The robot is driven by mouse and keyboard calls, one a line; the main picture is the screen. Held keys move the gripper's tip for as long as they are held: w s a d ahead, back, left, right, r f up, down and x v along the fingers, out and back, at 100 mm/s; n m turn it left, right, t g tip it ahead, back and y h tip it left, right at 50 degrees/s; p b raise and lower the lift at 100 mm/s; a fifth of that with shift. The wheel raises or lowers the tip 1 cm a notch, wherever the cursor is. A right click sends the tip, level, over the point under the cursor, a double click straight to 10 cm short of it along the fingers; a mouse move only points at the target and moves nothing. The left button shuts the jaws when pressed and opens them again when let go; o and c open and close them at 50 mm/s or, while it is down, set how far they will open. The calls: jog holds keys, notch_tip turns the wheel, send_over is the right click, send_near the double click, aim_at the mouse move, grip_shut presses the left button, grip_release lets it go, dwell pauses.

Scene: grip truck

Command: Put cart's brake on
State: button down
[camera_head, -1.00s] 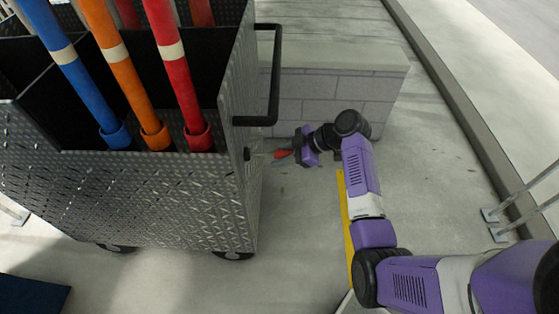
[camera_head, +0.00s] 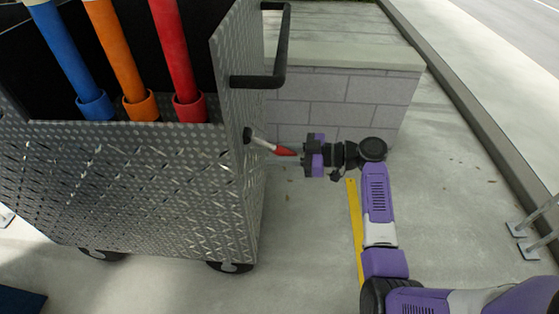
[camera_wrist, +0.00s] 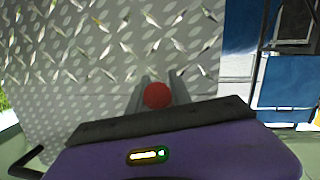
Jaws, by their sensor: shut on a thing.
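The cart (camera_head: 150,185) is a tall, dark grey diamond-plate box on wheels. Its brake lever (camera_head: 264,143) juts from the cart's right side, a pale rod with a red grip (camera_head: 285,151) sloping down to the right. My gripper (camera_head: 300,154) is at the grip's outer end, shut on it. In the wrist view, the grip's round red end (camera_wrist: 157,95) sits between the two grey fingers of my gripper (camera_wrist: 160,88), with the cart's plate wall (camera_wrist: 100,55) behind.
A black push handle (camera_head: 283,45) sticks out above the lever. A grey block wall (camera_head: 340,105) stands behind the arm. Blue, orange and red (camera_head: 172,45) poles stand in the cart. A yellow floor strip (camera_head: 355,225) lies beside my arm. The floor to the right is open.

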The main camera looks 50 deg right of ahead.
jog(key=shift+w+a+f+b, duration=0.1)
jog(key=shift+a+f+b, duration=0.05)
jog(key=shift+f+b, duration=0.15)
dwell(0.4)
jog(key=c, duration=1.2)
grip_release()
jog(key=shift+r, duration=0.1)
jog(key=shift+o, duration=0.2)
jog(key=f+v, duration=0.1)
jog(key=v, duration=0.6)
jog(key=shift+s+d+r, duration=0.2)
jog(key=shift+s+r, duration=0.15)
jog(key=shift+r, duration=0.05)
jog(key=shift+s+d, duration=0.1)
